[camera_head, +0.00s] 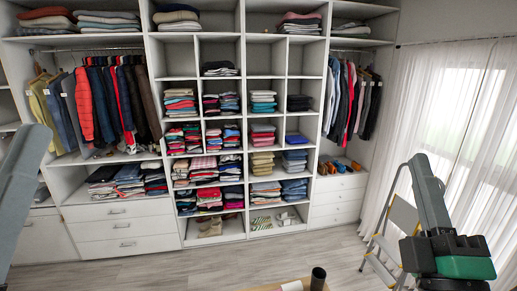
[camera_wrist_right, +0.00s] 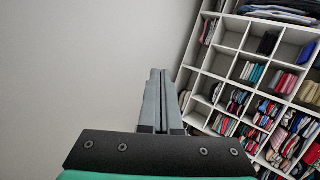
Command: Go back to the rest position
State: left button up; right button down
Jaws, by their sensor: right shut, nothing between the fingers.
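My right arm (camera_head: 432,200) comes in at the right side of the head view, with its black and green wrist (camera_head: 465,262) in the lower right, in front of the ladder and curtain. In the right wrist view, my right gripper (camera_wrist_right: 160,76) has its two grey fingers together, with nothing between them. It is clear of the shelving, against a plain pale wall. A grey link of my left arm (camera_head: 22,185) crosses the left edge of the head view. My left gripper is out of view.
White cubby shelving (camera_head: 244,115) with folded clothes fills the back, with hanging clothes on both sides. A stepladder (camera_head: 381,243) stands at the right before white curtains (camera_head: 452,110). A dark cylinder (camera_head: 318,279) stands at the bottom edge on a wooden surface. The floor (camera_head: 200,268) between is clear.

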jog(key=s+a+r+m+t+y, duration=0.1)
jog(key=s+a+r+m+y, duration=0.1)
jog(key=s+m, duration=0.4)
jog(key=s+a+r+m+t+y, duration=0.1)
jog(key=s+r+m+y, duration=0.3)
jog(key=m, duration=0.5)
jog(key=shift+s+a+r, duration=0.45)
jog(key=shift+s+r, duration=0.45)
jog(key=shift+s, duration=0.1)
